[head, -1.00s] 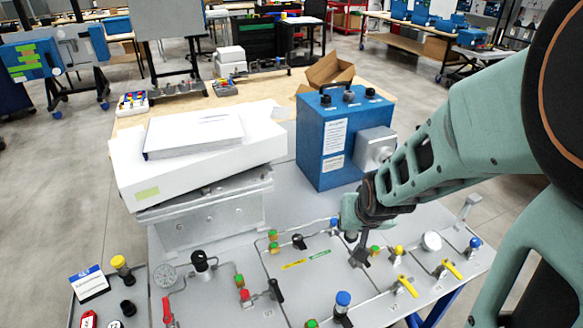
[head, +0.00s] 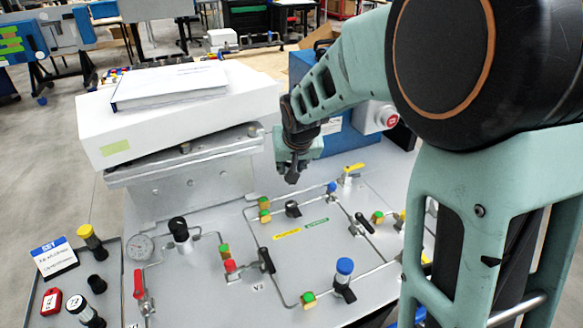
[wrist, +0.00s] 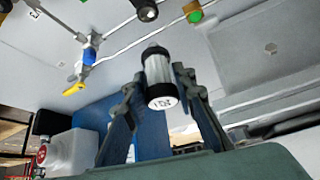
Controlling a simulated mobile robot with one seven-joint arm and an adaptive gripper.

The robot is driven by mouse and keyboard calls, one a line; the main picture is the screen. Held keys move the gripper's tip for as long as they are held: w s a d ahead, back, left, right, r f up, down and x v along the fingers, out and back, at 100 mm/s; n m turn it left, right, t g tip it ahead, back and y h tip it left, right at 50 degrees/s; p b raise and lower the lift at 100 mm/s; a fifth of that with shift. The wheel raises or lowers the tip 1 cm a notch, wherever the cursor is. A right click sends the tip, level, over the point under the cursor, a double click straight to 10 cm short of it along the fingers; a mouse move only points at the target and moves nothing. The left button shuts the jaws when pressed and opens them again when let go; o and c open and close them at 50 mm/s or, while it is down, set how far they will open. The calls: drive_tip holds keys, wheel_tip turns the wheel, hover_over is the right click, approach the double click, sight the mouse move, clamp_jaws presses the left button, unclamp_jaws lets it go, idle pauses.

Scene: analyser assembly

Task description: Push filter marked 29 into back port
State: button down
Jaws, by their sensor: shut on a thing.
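In the wrist view, a short cylinder filter (wrist: 159,75) with a clear-grey body and black end bands sits between the two fingers of my gripper (wrist: 160,95). Its white end face carries a dark mark too small to read surely. In the head view, my gripper (head: 292,172) hangs over the back part of the grey panel (head: 225,275), clear of the surface, and the filter is hard to make out there. A black fitting (head: 293,209) stands on the panel just below it in the picture, beside green-topped brass fittings (head: 264,210). I cannot tell which is the back port.
A metal block with a white box (head: 180,115) and a book on top stands to the left of my gripper. A blue box (head: 350,148) stands behind right. A tray (head: 112,275) with a SET card, caps and a red tag lies front left. Valves and pipes cover the panel.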

drive_tip(key=shift+f+b, duration=1.8)
drive_tip(key=shift+f, duration=1.2)
drive_tip(key=shift+f+b, duration=0.35)
drive_tip(key=shift+b, duration=0.25)
drive_tip(key=shift+f+b, duration=0.35)
drive_tip(key=shift+b, duration=0.05)
drive_tip(key=shift+f+b, duration=0.5)
drive_tip(key=c, duration=1.5)
unclamp_jaws()
drive_tip(key=shift+s+r, duration=0.1)
